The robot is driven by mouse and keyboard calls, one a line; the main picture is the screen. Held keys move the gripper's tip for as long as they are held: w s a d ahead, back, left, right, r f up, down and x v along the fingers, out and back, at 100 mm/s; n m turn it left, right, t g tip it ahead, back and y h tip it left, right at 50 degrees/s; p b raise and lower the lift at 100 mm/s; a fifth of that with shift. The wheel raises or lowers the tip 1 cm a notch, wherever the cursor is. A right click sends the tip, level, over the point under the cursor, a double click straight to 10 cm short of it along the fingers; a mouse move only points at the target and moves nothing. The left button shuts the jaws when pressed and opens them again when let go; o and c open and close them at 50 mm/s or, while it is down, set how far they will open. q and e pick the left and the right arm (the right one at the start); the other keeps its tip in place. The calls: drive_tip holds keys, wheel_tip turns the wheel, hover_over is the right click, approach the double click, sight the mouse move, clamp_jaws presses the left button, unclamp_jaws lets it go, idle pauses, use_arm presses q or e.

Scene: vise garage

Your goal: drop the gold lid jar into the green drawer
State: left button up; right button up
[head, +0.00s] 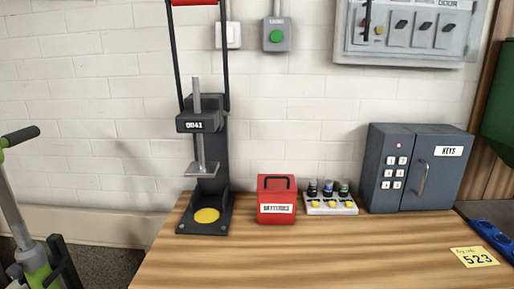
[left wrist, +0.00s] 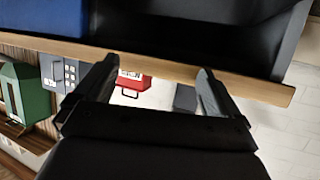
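I cannot make out a gold lid jar in either view. A green box-like object (left wrist: 32,90) is at the left of the left wrist view, and a dark green shape (head: 499,105) is cut off at the right edge of the head view. I cannot tell whether either is the green drawer. My left gripper (left wrist: 157,70) shows in the left wrist view with its fingers apart and nothing between them. My right gripper is not in view.
On the wooden bench (head: 330,255) stand a press (head: 210,150), a red batteries box (head: 276,208), a tray (head: 331,209) of small dark-topped items and a grey key safe (head: 413,170). A wooden edge (left wrist: 160,60) crosses the left wrist view near the fingers. The front bench is mostly clear.

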use_arm(q)
wheel_tip(320, 180, up, 20)
drive_tip(key=p, duration=0.3)
drive_tip(key=shift+s, duration=0.1)
idle(0.4)
